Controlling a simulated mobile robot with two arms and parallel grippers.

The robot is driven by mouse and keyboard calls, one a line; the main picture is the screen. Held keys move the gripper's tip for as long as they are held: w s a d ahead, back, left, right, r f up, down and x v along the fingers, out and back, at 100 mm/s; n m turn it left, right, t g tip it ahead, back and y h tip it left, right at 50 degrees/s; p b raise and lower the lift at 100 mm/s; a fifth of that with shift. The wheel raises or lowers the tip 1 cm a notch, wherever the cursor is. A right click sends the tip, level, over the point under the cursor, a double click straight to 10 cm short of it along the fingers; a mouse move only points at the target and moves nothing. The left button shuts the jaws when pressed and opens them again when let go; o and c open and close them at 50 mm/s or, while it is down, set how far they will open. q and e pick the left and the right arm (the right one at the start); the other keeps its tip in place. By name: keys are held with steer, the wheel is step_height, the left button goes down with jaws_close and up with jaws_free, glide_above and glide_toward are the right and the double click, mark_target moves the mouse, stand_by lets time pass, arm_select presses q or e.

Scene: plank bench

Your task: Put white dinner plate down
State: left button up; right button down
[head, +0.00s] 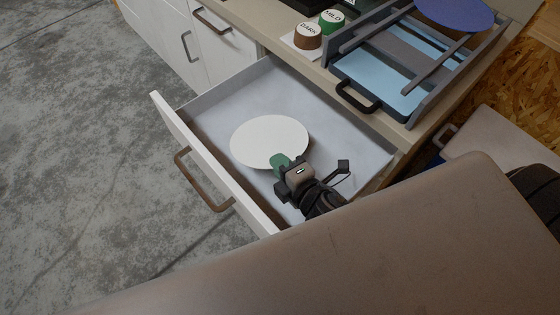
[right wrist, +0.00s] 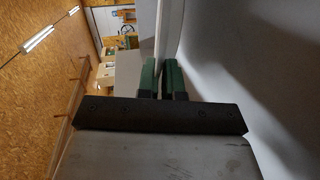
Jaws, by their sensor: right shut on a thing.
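The white dinner plate (head: 268,141) is over the open drawer (head: 345,128), inside its walls in the head view. My right gripper (head: 280,161) is shut on the plate's near rim, with its green fingers at the edge. In the right wrist view the plate (right wrist: 163,40) shows nearly edge-on as a thin pale strip between the green fingers (right wrist: 162,80). I cannot tell whether the plate touches the drawer floor. My left gripper is not in view.
The drawer's white front with a brown handle (head: 187,178) stands out over grey concrete floor. On the counter are a brown jar (head: 308,39), a green jar (head: 331,22) and a grey rack with a blue tray (head: 375,80). The drawer's floor around the plate looks clear.

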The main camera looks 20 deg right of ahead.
steer(key=c, duration=1.3)
jaws_free()
steer(key=shift+r, duration=0.25)
steer(key=shift+r+p, duration=0.45)
steer(key=shift+r, duration=0.05)
steer(key=b+v, duration=0.2)
steer(key=v, duration=1)
steer(key=shift+f, duration=0.1)
steer(key=shift+s, duration=0.15)
